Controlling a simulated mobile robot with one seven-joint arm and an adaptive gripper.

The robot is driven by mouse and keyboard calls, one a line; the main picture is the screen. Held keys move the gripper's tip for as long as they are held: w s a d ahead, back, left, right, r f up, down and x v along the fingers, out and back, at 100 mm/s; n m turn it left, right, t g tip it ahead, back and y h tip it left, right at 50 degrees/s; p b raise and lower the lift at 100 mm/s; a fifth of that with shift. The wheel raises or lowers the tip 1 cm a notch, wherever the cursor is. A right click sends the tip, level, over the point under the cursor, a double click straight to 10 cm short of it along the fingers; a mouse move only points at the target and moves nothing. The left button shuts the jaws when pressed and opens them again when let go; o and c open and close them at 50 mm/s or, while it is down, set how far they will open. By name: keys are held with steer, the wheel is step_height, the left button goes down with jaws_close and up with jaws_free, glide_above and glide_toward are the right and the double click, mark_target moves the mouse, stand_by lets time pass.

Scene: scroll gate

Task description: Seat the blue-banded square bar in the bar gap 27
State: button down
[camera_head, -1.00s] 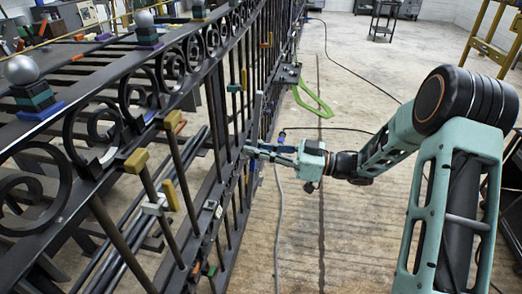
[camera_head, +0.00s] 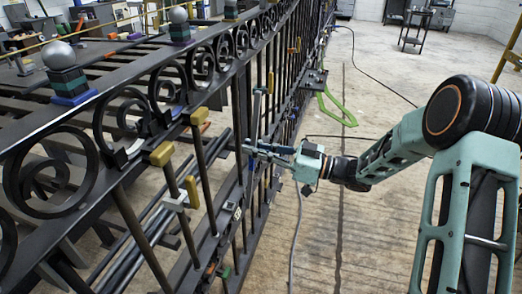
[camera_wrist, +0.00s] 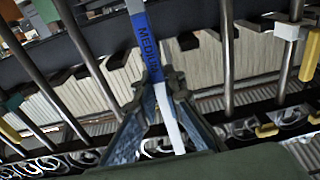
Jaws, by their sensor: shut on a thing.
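The blue-banded square bar (camera_wrist: 147,50) is light grey, and its blue band reads "MEDIUM" in the wrist view. It runs slightly tilted from the top edge down between the fingers of my gripper (camera_wrist: 163,88), which is shut on it. In the head view my gripper (camera_head: 252,151) is at the face of the dark gate (camera_head: 150,100), among its upright bars. The held bar stands upright there as a thin grey strip (camera_head: 256,104). I cannot tell which opening is bar gap 27, or whether the bar touches the rails.
Round upright bars (camera_wrist: 228,55) flank the held bar in the wrist view. Yellow blocks (camera_head: 161,153) and a white clamp (camera_head: 175,202) sit on the gate. A green hook-shaped part (camera_head: 337,108) projects from it further along. The floor (camera_head: 320,235) right of the gate is mostly open.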

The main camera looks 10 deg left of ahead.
steer(key=a, duration=0.7)
steer(key=shift+w+b, duration=0.25)
steer(key=shift+b, duration=0.05)
steer(key=shift+f, duration=0.1)
steer(key=shift+d, duration=0.15)
stand_by(0.8)
steer(key=shift+f+b, duration=0.6)
steer(key=shift+f, duration=0.5)
stand_by(0.8)
steer(key=shift+a+f+h+p, duration=0.2)
steer(key=shift+a+h+p, duration=0.2)
steer(key=shift+a+p, duration=0.7)
stand_by(0.9)
steer(key=shift+a, duration=0.15)
steer(key=c, duration=2.1)
jaws_free()
steer(key=shift+o, duration=0.7)
steer(key=shift+r, duration=0.1)
